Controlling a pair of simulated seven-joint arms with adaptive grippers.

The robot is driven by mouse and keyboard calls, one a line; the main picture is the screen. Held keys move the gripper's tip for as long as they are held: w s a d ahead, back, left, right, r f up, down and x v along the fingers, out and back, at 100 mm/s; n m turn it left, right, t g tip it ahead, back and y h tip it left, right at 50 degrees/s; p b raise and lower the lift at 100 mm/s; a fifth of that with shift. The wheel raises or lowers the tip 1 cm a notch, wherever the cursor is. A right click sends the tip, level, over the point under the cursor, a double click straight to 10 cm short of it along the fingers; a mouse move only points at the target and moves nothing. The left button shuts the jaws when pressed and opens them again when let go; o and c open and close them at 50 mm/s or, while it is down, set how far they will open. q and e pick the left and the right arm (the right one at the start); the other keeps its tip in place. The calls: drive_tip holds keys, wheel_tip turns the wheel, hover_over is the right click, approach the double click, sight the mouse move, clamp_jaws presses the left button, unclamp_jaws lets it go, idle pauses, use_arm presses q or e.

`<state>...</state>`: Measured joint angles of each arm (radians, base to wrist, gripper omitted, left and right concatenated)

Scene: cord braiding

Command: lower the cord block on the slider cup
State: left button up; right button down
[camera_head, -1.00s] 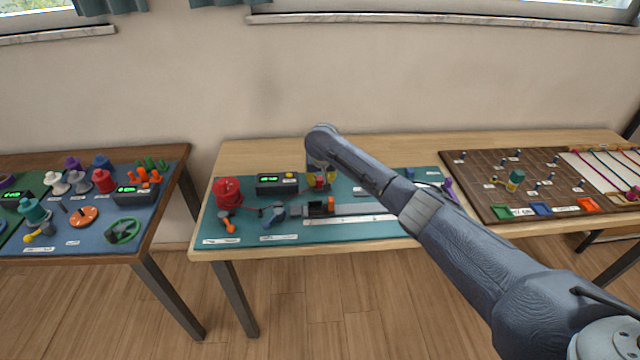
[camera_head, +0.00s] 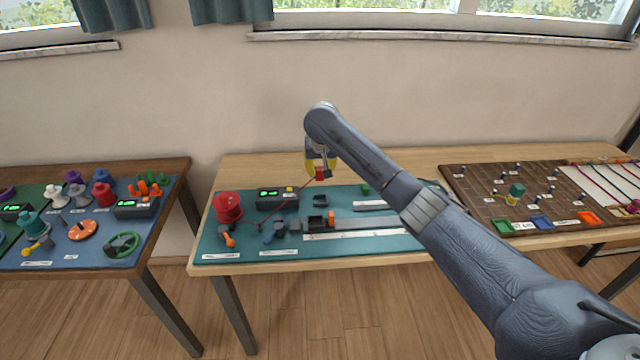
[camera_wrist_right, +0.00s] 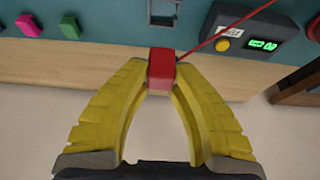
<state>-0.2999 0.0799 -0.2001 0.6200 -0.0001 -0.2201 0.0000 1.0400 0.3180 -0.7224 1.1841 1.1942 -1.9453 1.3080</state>
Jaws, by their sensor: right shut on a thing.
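The red cord block (camera_head: 320,174) is between the yellow fingertips of my right gripper (camera_head: 320,166), above the back part of the teal mat. In the right wrist view the red block (camera_wrist_right: 161,70) sits between the tips of the shut gripper (camera_wrist_right: 161,78). A thin red cord (camera_head: 290,205) runs from the block down toward the left. A small dark square cup (camera_head: 320,200) stands on the mat below the block, apart from it. In the wrist view, a grey-blue square cup (camera_wrist_right: 163,14) shows beyond the block. My left gripper is not in view.
A red spool (camera_head: 228,207) and a black display box (camera_head: 277,198) stand left of the cup. A dark piece with an orange part (camera_head: 331,218) and a grey rail (camera_head: 370,223) lie in front. A small green block (camera_head: 366,188) is to the right.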

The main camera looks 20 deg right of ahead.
sight(320, 167)
wheel_tip(320, 167, up, 9)
drive_tip(key=shift+f, duration=0.2)
drive_tip(key=shift+n, duration=0.4)
drive_tip(key=s+a+f, duration=0.1)
drive_tip(key=s+f, duration=0.2)
drive_tip(key=f, duration=0.1)
drive_tip(key=s+a+f, duration=0.1)
drive_tip(key=s+f, duration=0.1)
drive_tip(key=f, duration=0.2)
drive_tip(key=s+a+f, duration=0.2)
drive_tip(key=s+f, duration=0.1)
drive_tip(key=f, duration=0.1)
drive_tip(key=shift+s+a+f, duration=0.1)
drive_tip(key=shift+s+f, duration=0.1)
drive_tip(key=shift+s, duration=0.15)
drive_tip(key=shift+s+a+f, duration=0.15)
drive_tip(key=shift+s+a, duration=0.15)
drive_tip(key=shift+s, duration=0.45)
drive_tip(key=shift+s+d+f+m, duration=0.1)
drive_tip(key=shift+s+f+m, duration=0.1)
drive_tip(key=shift+f, duration=0.5)
drive_tip(key=shift+s+f+m, duration=0.15)
drive_tip(key=shift+f+m, duration=0.05)
drive_tip(key=shift+f, duration=0.5)
drive_tip(key=shift+f, duration=0.15)
drive_tip(key=shift+f, duration=0.45)
